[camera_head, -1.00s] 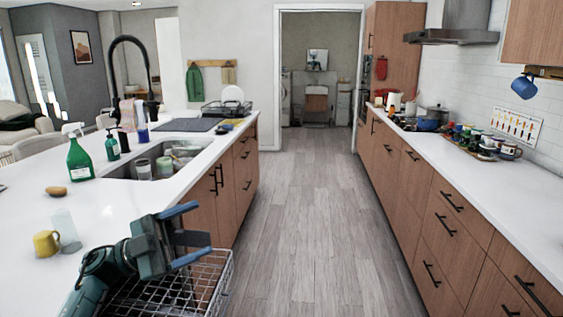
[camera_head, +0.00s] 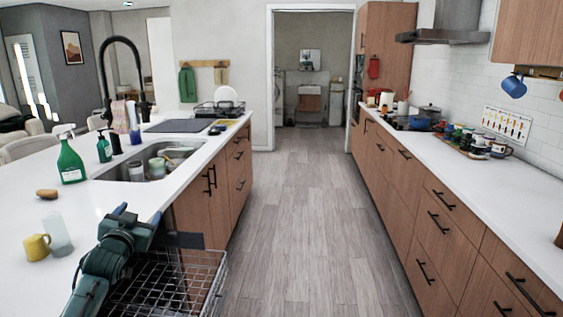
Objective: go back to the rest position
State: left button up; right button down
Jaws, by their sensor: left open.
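My left gripper (camera_head: 158,228) comes in from the lower left in the head view, over the island counter's edge and the wire dish rack. It is open with nothing between its fingers. My right gripper is not in the picture. The white island counter (camera_head: 90,215) carries a yellow mug (camera_head: 36,248) and a clear glass (camera_head: 58,236), both standing to the left of my left gripper and apart from it.
A wire dish rack (camera_head: 212,268) is below and right of my left arm. The sink (camera_head: 138,171) holds several cups and dishes. A green spray bottle (camera_head: 71,160) and a brown sponge (camera_head: 47,193) are on the island. The wooden floor aisle (camera_head: 295,220) is clear.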

pick_arm(q)
jog(key=s+d+f+m+g+h, duration=0.1)
jog(key=s+d+f+g, duration=0.1)
jog(key=s+d+f, duration=0.6)
jog(key=s+d+f+g+h, duration=0.25)
jog(key=s+f, duration=0.45)
jog(key=f, duration=0.5)
jog(key=s+d+f+g, duration=0.1)
jog(key=s+d+f, duration=0.1)
jog(key=s, duration=0.6)
jog(key=s+d+f+g+h, duration=0.1)
jog(key=s+d+f, duration=0.2)
jog(key=s+d, duration=0.2)
jog(key=s+d+f+g, duration=0.1)
jog(key=s+d+f, duration=0.1)
jog(key=s, duration=0.9)
jog(key=shift+s+d+f+n+h, duration=0.25)
jog(key=shift+s+d+n+h, duration=0.1)
jog(key=shift+d, duration=0.5)
